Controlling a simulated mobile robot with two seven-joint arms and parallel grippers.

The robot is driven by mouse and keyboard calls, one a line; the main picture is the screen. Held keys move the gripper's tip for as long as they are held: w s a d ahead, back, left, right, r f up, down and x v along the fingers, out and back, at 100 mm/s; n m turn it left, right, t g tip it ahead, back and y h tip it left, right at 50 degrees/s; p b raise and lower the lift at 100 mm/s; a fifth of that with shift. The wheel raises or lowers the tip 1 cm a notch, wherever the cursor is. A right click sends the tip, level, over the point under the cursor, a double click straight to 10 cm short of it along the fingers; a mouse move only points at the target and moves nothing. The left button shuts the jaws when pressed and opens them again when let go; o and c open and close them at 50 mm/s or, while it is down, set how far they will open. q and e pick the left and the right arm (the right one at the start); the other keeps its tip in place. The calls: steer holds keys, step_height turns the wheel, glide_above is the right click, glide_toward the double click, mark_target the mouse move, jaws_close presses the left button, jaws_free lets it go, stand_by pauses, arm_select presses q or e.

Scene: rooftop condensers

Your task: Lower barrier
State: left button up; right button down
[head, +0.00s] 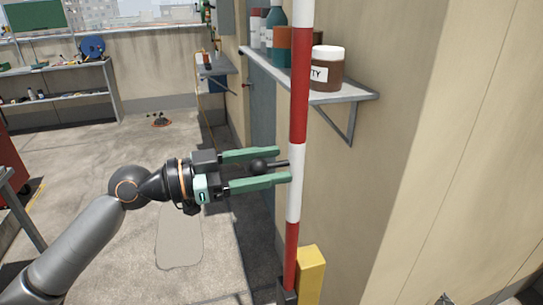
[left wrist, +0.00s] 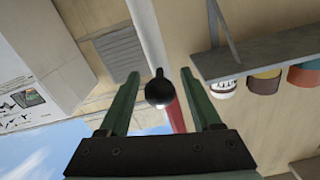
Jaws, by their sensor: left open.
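The barrier (head: 299,105) is a red and white striped pole standing upright in the head view. A dark rod with a round black knob (head: 258,165) sticks out of its left side. My left gripper (head: 284,166) is open, with its green fingers above and below the knob and the tips close to the pole. In the left wrist view the knob (left wrist: 159,93) sits between the two fingers with gaps on both sides. The pole (left wrist: 150,38) shows behind it, partly hidden. My right gripper is not in view.
A yellow post (head: 310,275) stands at the pole's foot. A wall shelf (head: 345,97) with jars and bottles is close behind the pole, on the right. Open concrete floor (head: 130,165) lies to the left, with a storage rack (head: 60,112) farther back.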

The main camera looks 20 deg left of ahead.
arm_select(q)
steer(key=shift+w+d, duration=0.2)
steer(key=shift+d, duration=0.05)
steer(key=shift+c, duration=0.2)
jaws_close()
stand_by(0.3)
stand_by(0.8)
